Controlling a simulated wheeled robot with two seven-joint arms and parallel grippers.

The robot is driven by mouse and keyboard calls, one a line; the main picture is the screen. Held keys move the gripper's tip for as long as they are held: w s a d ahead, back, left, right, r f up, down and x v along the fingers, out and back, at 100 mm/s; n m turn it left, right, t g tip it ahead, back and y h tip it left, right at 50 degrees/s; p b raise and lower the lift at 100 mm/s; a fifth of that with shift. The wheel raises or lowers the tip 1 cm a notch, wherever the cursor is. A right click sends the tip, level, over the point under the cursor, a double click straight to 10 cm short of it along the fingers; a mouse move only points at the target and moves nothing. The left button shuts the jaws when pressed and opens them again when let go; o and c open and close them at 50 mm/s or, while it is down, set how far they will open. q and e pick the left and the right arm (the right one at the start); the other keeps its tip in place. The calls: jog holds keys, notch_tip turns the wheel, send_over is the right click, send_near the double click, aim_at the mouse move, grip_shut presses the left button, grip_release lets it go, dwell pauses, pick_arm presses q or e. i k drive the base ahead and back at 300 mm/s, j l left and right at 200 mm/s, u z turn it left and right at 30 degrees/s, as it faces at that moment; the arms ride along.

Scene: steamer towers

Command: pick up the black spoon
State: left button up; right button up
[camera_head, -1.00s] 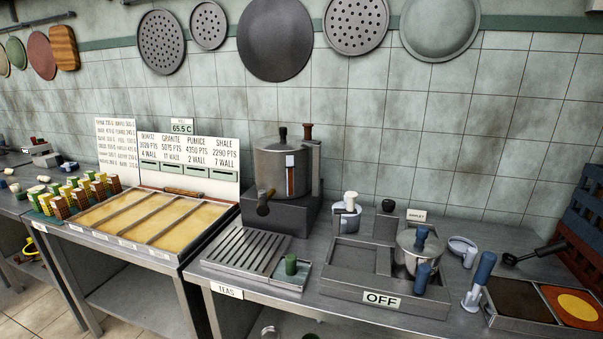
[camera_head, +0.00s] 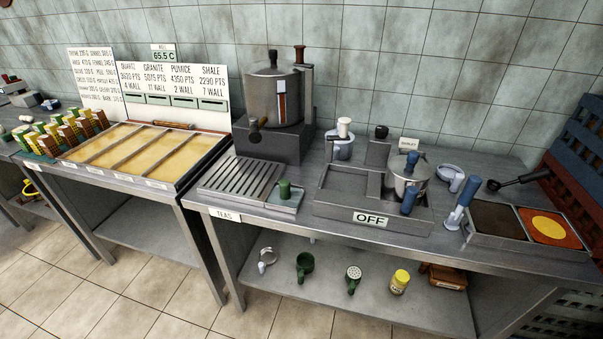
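A black spoon-like utensil (camera_head: 522,179) lies on the right part of the steel counter. Its small round dark end points left, and its handle slopes up to the right. It lies behind a tray with a dark compartment (camera_head: 497,220) and an orange and yellow compartment (camera_head: 551,227); I cannot tell whether it touches the tray. No other spoon is clearly visible. Neither of my grippers is in view.
A blue-handled tool (camera_head: 459,206) and a small pale cup (camera_head: 451,173) stand left of the tray. A steel pot (camera_head: 406,178) sits behind the OFF sign (camera_head: 370,218). Dark racks (camera_head: 575,160) rise at the right. The lower shelf (camera_head: 325,300) holds several items.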

aim_at(494, 186)
jog(key=z, duration=1.6)
